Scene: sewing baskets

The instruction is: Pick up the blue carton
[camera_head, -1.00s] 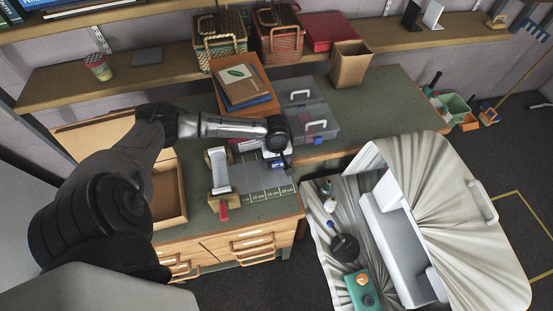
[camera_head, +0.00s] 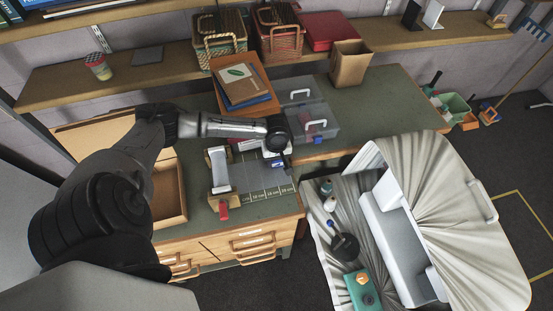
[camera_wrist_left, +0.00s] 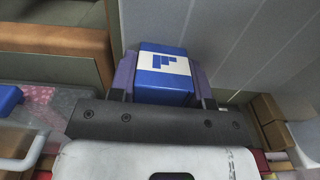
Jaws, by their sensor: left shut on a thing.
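The blue carton (camera_wrist_left: 165,88) has a white top panel with a blue mark. In the left wrist view it sits between the two fingers of my left gripper (camera_wrist_left: 163,70), which is shut on it. In the head view my left gripper (camera_head: 281,158) is low over the workbench, at the back edge of the grey cutting mat (camera_head: 262,180). Only a small blue and white part of the carton shows there; the gripper hides the rest. I cannot tell whether the carton touches the bench. My right gripper is not in view.
A clear plastic case (camera_head: 322,108) with white handles stands just behind my gripper. A wooden tray with books (camera_head: 242,92) is at the back left. A roll on a stand (camera_head: 219,172) is left of the mat. A cloth-lined basket (camera_head: 460,220) is at the right.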

